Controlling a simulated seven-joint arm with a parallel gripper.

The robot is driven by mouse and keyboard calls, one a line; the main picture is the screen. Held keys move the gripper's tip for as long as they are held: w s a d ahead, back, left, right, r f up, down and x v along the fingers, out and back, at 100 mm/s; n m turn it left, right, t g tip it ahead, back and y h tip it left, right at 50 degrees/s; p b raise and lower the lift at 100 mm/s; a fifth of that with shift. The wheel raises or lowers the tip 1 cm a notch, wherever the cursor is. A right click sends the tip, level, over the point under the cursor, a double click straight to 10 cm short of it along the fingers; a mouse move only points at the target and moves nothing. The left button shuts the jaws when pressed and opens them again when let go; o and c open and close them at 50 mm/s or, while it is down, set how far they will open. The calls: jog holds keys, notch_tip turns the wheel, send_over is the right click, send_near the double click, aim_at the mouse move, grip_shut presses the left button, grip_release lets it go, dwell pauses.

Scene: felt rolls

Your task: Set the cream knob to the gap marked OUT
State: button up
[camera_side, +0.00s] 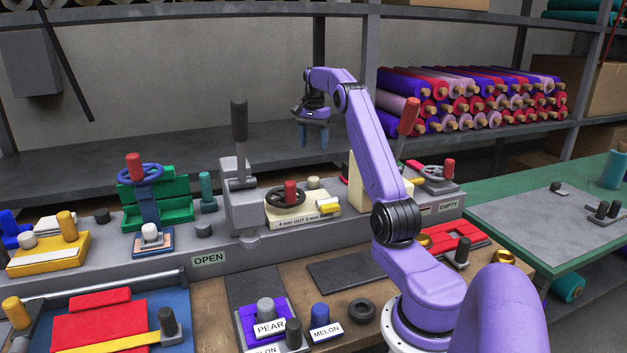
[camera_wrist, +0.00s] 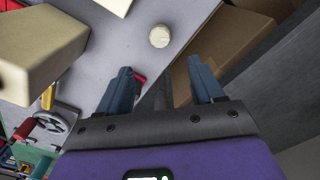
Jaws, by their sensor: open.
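In the side view, a cream block (camera_side: 290,215) carries a label reading "4 mm OUT 2 mm", with further letters too small to read. A small cream knob (camera_side: 313,183) stands at its back, beside a dark handwheel (camera_side: 289,198) with a red handle. The knob's setting against the OUT mark is too small to tell. My gripper (camera_side: 314,143) hangs above and behind this block, fingers down, apart from everything. In the wrist view my gripper's fingers (camera_wrist: 163,82) are apart with nothing between them. A round cream piece (camera_wrist: 159,36) lies beyond them; I cannot tell whether it is the same knob.
A grey upright lever (camera_side: 239,150) stands left of the block. A red-handled lever (camera_side: 407,117) rises behind my arm. Felt rolls (camera_side: 460,100) fill the shelf at the back right. A bulky cream block (camera_wrist: 40,45) and cardboard boxes (camera_wrist: 228,40) show in the wrist view.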

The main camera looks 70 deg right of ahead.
aim_at(314, 178)
notch_tip(314, 178, down, 14)
jog(key=shift+r, duration=0.2)
dwell(0.4)
jog(key=c, duration=1.1)
